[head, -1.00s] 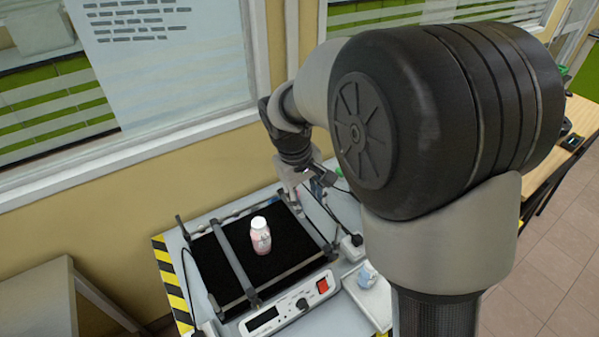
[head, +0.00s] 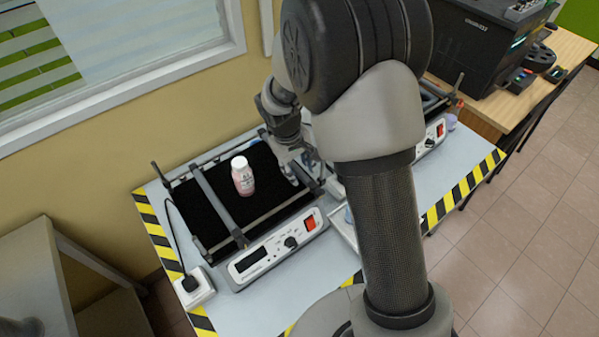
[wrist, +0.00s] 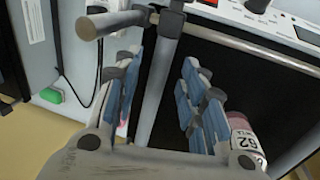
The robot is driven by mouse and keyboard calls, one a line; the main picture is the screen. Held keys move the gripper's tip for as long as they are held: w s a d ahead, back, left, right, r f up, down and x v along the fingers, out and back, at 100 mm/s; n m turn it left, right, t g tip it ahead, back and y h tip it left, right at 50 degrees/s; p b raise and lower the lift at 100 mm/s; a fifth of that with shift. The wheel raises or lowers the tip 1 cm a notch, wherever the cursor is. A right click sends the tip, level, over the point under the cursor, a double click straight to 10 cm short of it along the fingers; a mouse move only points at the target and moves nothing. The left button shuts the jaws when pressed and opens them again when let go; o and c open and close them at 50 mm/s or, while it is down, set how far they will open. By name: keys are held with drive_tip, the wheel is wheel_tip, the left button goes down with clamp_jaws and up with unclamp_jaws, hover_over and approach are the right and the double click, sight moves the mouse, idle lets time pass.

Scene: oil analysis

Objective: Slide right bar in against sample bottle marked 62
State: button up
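The sample bottle marked 62 (head: 242,178), with a white cap and pink contents, stands upright on the black mat (head: 205,215) of the shaker. Its label also shows at the lower right of the wrist view (wrist: 246,140). The left bar (head: 213,198) crosses the mat just left of the bottle. The right bar (wrist: 158,85) runs between my gripper's blue-padded fingers in the wrist view; my arm largely hides it in the head view. My gripper (wrist: 162,62) is open around this bar, with gaps visible on both sides. A stretch of mat separates bar and bottle.
The shaker's front panel (head: 275,248) has a red switch and a knob. A white power socket (head: 195,288) sits at the table's front left. A second device (head: 433,135) stands to the right, partly behind my arm. The wall is close behind.

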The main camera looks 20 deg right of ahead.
drive_tip(key=shift+d+f, duration=0.1)
drive_tip(key=shift+f, duration=0.45)
drive_tip(key=shift+c, duration=0.6)
clamp_jaws()
